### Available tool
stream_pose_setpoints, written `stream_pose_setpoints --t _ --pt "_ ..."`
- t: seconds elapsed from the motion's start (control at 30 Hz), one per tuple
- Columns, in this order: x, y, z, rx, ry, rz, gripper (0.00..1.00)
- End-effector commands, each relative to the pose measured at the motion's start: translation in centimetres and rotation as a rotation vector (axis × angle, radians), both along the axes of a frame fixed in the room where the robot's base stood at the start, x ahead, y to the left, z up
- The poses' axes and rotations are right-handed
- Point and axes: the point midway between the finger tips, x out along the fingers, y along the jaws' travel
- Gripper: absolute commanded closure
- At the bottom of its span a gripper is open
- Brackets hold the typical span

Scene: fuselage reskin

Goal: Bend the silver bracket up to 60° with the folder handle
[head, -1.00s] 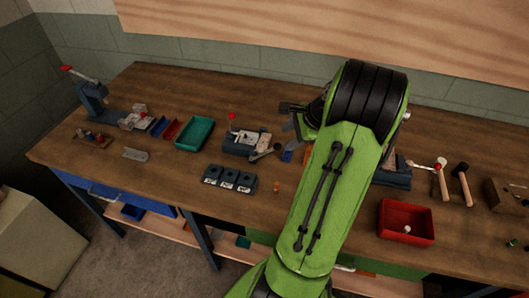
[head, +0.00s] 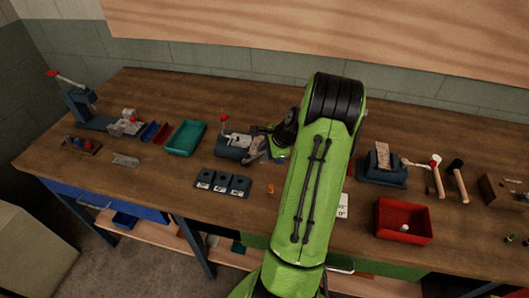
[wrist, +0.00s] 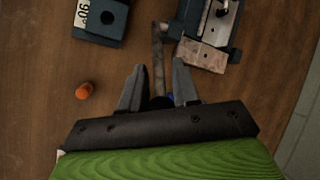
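The dark blue folder (head: 232,151) stands on the bench left of my arm, with a red knob (head: 224,118) on a post. It also shows at the top right of the wrist view (wrist: 236,55). A silver metal plate (wrist: 204,55) sits on it; I cannot tell whether this is the bracket or how far it is bent. The handle (wrist: 158,55) is a grey rod beside the folder. My gripper (wrist: 158,84) is open, one finger on each side of the rod's near end. Contact cannot be told. In the head view my arm partly hides the gripper.
A dark block with labelled slots (head: 222,184) and an orange plug (head: 270,189) lie in front of the folder. A silver piece (head: 125,159) lies farther left. A green tray (head: 186,138) is left; a red bin (head: 404,221), blue fixture (head: 383,177) and hammers (head: 455,168) are right.

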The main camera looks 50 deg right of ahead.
Motion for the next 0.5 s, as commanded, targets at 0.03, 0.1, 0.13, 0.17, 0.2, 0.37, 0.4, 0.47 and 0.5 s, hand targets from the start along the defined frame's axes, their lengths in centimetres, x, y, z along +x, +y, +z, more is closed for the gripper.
stream_pose_setpoints --t 0.03,0.1,0.13,0.17,0.2,0.37,0.4,0.47,0.5 --pt "0.02 -0.02 0.02 0.000 -0.001 0.000 0.82" --pt "0.01 -0.02 0.03 0.000 -0.001 0.000 0.92" --pt "0.01 -0.02 0.03 0.000 -0.001 0.000 0.97" --pt "0.02 -0.03 0.03 -0.001 -0.001 0.000 1.00" --pt "0.01 -0.03 0.04 -0.001 -0.001 0.000 1.00" --pt "0.02 -0.02 0.06 -0.002 0.000 0.000 1.00" --pt "0.03 -0.02 0.08 -0.002 0.001 0.000 1.00" --pt "0.07 -0.01 0.15 -0.004 0.005 0.000 1.00" --pt "0.11 0.01 0.22 -0.007 0.010 0.001 1.00"
